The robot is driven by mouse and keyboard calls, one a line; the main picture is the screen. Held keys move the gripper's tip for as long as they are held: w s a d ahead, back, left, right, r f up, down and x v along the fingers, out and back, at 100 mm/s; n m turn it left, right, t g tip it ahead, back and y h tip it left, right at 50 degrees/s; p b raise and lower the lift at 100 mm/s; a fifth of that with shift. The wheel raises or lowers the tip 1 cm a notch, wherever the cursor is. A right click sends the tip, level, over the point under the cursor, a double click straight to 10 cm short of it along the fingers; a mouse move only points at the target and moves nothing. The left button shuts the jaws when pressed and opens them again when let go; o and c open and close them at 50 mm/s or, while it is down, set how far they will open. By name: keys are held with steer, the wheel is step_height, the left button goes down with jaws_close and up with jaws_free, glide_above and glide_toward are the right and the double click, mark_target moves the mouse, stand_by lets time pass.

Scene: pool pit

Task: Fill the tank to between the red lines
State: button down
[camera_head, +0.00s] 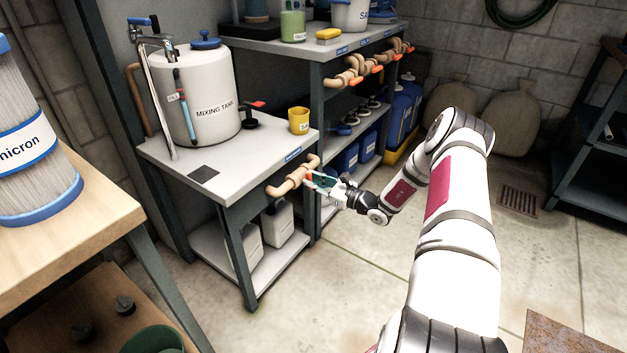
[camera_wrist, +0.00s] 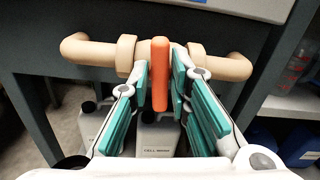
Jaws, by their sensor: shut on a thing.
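The white mixing tank (camera_head: 212,105) stands on the grey bench, its blue-knobbed lid on. A narrow sight tube (camera_head: 183,97) with some red and blue runs down its left front; the level against the red lines is too small to read. A metal tap (camera_head: 160,45) arches over the tank from the left. A tan pipe (camera_head: 283,188) with an orange valve handle runs along the bench's front edge. My gripper (camera_head: 317,181) is at that pipe. In the wrist view its green-padded fingers are shut on the orange handle (camera_wrist: 160,78), one on each side of it.
A black outlet with a red lever (camera_head: 257,104) sits at the tank's foot, near a yellow cup (camera_head: 299,121). White jugs (camera_head: 278,223) stand on the shelf below. More valved pipes (camera_head: 362,68) line the shelf unit behind.

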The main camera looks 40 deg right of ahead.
steer(key=shift+m, duration=0.6)
steer(key=c, duration=1.6)
jaws_free()
steer(key=v, duration=1.2)
steer(key=shift+w+r, duration=0.1)
